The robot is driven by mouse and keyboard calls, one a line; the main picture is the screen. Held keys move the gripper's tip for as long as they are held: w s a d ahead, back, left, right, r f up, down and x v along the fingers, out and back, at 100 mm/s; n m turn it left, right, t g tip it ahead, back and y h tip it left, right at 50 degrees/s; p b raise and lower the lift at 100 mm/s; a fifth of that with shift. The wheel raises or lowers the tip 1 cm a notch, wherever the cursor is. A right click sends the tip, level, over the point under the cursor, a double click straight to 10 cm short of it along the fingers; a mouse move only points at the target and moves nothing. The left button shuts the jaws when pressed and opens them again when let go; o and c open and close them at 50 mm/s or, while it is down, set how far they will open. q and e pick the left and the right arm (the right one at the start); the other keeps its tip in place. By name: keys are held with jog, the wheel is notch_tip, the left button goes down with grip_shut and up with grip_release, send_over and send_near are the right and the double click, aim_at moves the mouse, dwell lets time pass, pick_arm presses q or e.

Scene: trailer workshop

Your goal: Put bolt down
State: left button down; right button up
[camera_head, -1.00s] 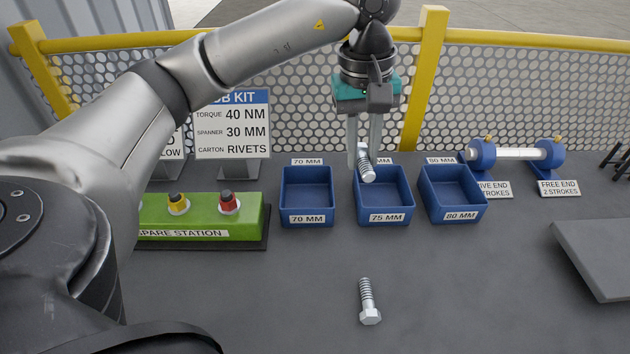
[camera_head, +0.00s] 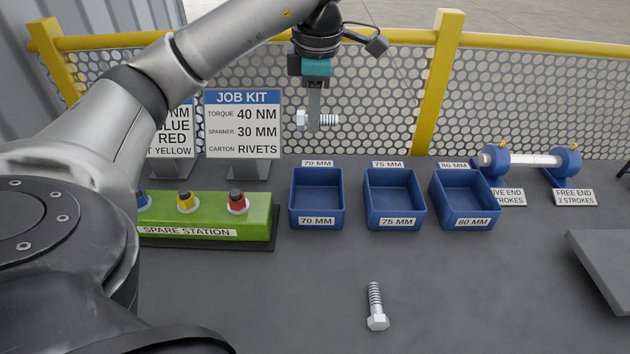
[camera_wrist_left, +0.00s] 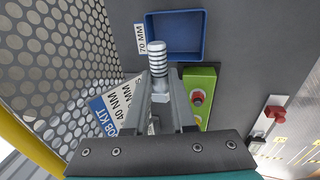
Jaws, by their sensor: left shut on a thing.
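My left gripper (camera_head: 314,122) is shut on a silver bolt (camera_head: 327,120) and holds it in the air. The bolt lies sideways in the head view, its head to the left and its thread to the right. It also shows in the left wrist view (camera_wrist_left: 157,58). Below it stand three blue bins: the 70 mm bin (camera_head: 317,222), the 75 mm bin (camera_head: 394,224) and the 80 mm bin (camera_head: 470,223). They look empty. A second bolt (camera_head: 376,308) lies on the bench in front of the bins. My right gripper is out of view.
The green spare station (camera_head: 262,213) with coloured knobs is left of the bins. The job kit sign (camera_head: 243,130) stands behind it. A blue-ended fixture (camera_head: 530,160) is at right. A mesh fence with a yellow post (camera_head: 437,90) runs behind. The front bench is largely clear.

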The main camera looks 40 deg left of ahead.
pick_arm(q)
jog(key=d+b+x, duration=0.1)
jog(key=x, duration=0.4)
jog(key=s+d+x, duration=0.1)
jog(key=x, duration=0.4)
jog(key=s+b+x, duration=0.1)
jog(key=x, duration=0.5)
jog(key=shift+s+d+f+b, duration=0.1)
jog(key=shift+d+f+b, duration=0.2)
jog(key=shift+d+f, duration=0.15)
jog(key=shift+f, duration=0.15)
jog(key=shift+f+b, duration=0.5)
jog(key=shift+f, duration=0.05)
jog(key=c, duration=0.8)
grip_release()
jog(key=shift+o, duration=0.2)
jog(key=shift+r, duration=0.1)
jog(key=shift+r+p, duration=0.55)
jog(key=p+v, duration=0.2)
jog(key=v, duration=1)
